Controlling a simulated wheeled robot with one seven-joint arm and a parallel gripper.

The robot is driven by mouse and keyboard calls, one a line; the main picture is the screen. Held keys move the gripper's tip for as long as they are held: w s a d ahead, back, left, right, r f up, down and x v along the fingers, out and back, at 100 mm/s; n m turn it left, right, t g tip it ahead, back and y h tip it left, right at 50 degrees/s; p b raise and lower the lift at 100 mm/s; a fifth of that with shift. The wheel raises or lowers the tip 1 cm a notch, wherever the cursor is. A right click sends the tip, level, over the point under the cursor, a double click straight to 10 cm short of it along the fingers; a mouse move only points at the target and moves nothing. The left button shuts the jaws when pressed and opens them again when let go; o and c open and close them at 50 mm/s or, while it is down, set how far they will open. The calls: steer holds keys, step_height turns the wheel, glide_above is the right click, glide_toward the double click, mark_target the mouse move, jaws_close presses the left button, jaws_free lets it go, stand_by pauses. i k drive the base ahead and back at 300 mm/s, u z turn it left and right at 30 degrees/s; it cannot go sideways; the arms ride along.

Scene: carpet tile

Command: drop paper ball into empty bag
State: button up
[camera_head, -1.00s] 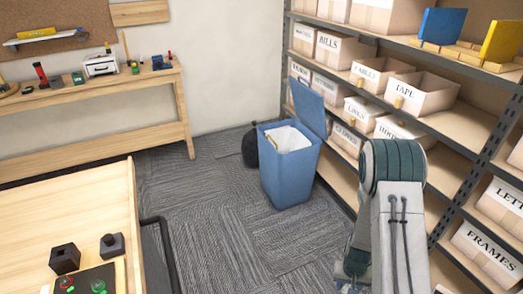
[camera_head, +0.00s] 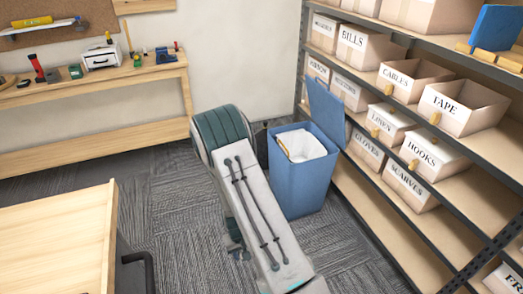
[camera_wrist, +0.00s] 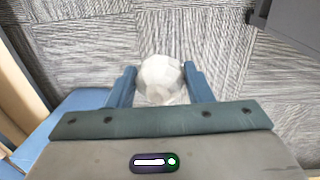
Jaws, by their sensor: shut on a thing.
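In the wrist view my gripper (camera_wrist: 160,88) is shut on a white, crumpled paper ball (camera_wrist: 160,75), held between its two blue fingers above the carpet. The gripper and ball do not show in the head view, where my arm fills the middle. A blue bin (camera_head: 297,185) stands on the carpet just right of my arm, its lid raised at the right. A blue surface, perhaps the bin, shows at the wrist view's lower left.
Shelves (camera_head: 455,222) with labelled boxes run along the right, close to the bin. A wooden workbench (camera_head: 90,145) with tools stands at the back left. A wooden table (camera_head: 60,240) is at the front left. Carpet lies open between table and bin.

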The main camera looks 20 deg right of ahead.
mark_target(293, 161)
steer(key=i, duration=1.3)
steer(key=z, duration=0.95)
steer(key=i, duration=0.8)
steer(key=z, duration=0.6)
